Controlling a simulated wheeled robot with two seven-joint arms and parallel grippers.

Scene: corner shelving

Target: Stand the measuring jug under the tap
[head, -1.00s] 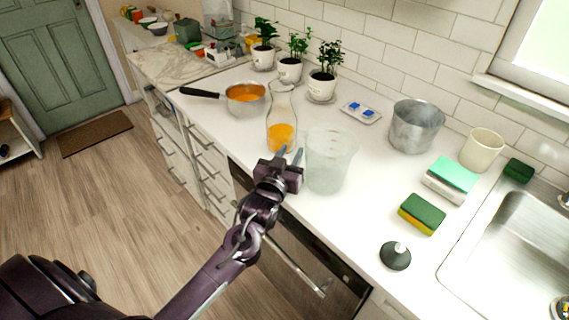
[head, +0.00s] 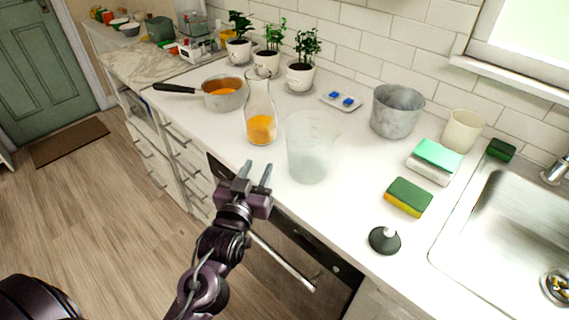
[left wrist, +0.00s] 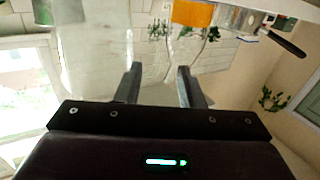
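The measuring jug (head: 311,150) is clear and frosted, and stands upright and empty on the white counter near its front edge. It also shows, blurred and upside down, in the left wrist view (left wrist: 95,50). My left gripper (head: 256,174) is open and empty in front of the counter edge, left of the jug and apart from it. Its two fingers (left wrist: 158,85) stand apart in the left wrist view with nothing between them. The tap (head: 556,172) shows at the right edge above the sink (head: 500,225). My right gripper is not in view.
A glass carafe with orange liquid (head: 260,125) stands just left of the jug. A metal pot (head: 396,112), cream cup (head: 463,131), teal-topped block (head: 436,158), sponge (head: 408,198) and black stopper (head: 384,240) lie between jug and sink. A saucepan (head: 222,95) sits further left.

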